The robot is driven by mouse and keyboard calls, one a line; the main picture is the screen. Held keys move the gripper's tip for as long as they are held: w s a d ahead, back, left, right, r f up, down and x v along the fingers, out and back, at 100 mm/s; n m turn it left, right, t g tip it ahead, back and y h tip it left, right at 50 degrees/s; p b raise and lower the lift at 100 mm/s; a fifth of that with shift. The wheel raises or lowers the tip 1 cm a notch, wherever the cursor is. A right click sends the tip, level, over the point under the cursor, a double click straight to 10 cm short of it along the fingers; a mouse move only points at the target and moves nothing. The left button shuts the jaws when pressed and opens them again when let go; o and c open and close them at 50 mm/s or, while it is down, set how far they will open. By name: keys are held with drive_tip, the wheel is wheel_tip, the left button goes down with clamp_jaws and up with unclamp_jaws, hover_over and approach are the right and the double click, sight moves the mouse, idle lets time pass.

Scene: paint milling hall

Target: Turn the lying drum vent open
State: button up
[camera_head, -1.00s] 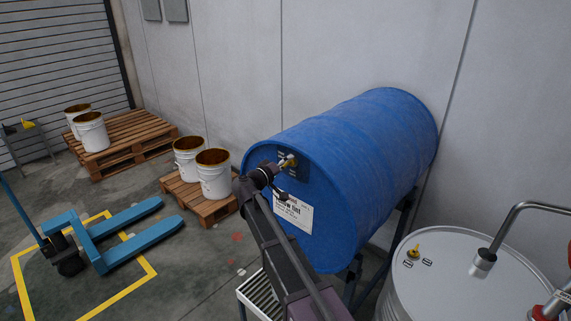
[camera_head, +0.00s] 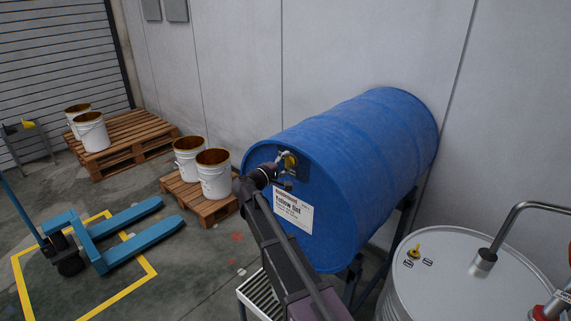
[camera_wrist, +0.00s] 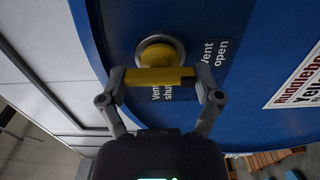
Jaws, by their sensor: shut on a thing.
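The blue drum (camera_head: 365,130) lies on its side on a dark stand, its flat end facing my arm. The yellow vent handle (camera_wrist: 160,77) is on that end, in front of a round hub in a metal ring (camera_wrist: 160,50). My gripper (camera_wrist: 162,78) is shut on the handle, one finger at each end of its bar. In the head view the gripper (camera_head: 286,160) partly hides the handle. In the wrist view the "Vent open" label (camera_wrist: 215,60) is right of the handle; the "Vent shut" label (camera_wrist: 161,92) shows below it, partly covered.
A white label (camera_head: 293,210) is on the drum end. A grey upright drum (camera_head: 455,285) with a pipe stands at front right. White buckets (camera_head: 213,180) on a pallet and a blue pallet jack (camera_head: 130,240) stand at left. The wall is close behind the blue drum.

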drive_tip(key=shift+w, duration=0.1)
drive_tip(key=o, duration=0.9)
drive_tip(key=shift+v, duration=6.1)
drive_tip(key=shift+d, duration=0.1)
